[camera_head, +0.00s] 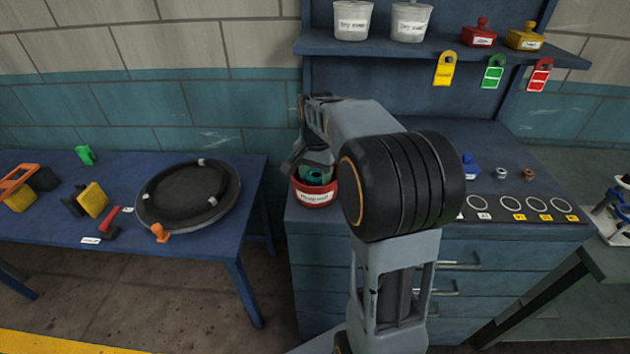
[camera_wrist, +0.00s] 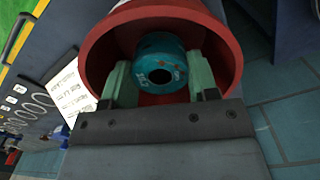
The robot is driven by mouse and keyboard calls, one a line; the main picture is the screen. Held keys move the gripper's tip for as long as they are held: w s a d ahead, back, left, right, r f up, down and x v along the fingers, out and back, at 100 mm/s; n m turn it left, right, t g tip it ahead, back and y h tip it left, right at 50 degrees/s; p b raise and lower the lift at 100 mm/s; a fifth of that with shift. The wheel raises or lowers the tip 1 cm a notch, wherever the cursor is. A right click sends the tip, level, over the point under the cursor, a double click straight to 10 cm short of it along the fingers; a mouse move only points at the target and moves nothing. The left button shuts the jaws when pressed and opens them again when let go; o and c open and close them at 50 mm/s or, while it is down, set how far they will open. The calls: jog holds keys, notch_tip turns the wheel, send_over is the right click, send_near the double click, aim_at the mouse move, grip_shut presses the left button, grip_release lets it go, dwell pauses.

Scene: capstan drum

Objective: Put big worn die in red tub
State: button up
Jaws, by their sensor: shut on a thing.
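The big worn die is a teal, rust-spotted round piece with a dark hole in its middle (camera_wrist: 160,62). It also shows in the head view (camera_head: 315,175), partly covered by my gripper. My gripper (camera_wrist: 160,82) is shut on it, with a pale green finger on each side. The die is within the rim of the red tub (camera_wrist: 98,50); I cannot tell whether it touches the tub's floor. The red tub (camera_head: 314,196) stands at the left front corner of the blue workbench, with a white label on its front.
The blue workbench (camera_head: 530,237) carries ring outlines (camera_head: 509,203) and small parts at right. A shelf (camera_head: 440,45) with pots and tags is above. A separate blue table (camera_head: 215,225) at left holds a black round drum (camera_head: 188,190). A floor gap lies between.

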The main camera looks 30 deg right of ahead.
jog(key=shift+f, duration=1.25)
jog(key=shift+f, duration=0.15)
jog(key=o, duration=1.3)
notch_tip(320, 180, up, 11)
jog(key=s+a+f+n+t, duration=0.2)
jog(key=s+a+f+n, duration=0.2)
jog(key=s, duration=0.4)
jog(key=s+a+f+n+t, duration=0.1)
jog(key=s+a+f+n, duration=0.3)
jog(key=s, duration=0.4)
jog(key=a+n, duration=0.1)
jog(key=n, duration=0.1)
jog(key=shift+a+f+n+t+p, duration=0.2)
jog(key=shift+a+n+t+p, duration=0.1)
jog(key=shift+a+t, duration=0.1)
jog(key=shift+s, duration=0.1)
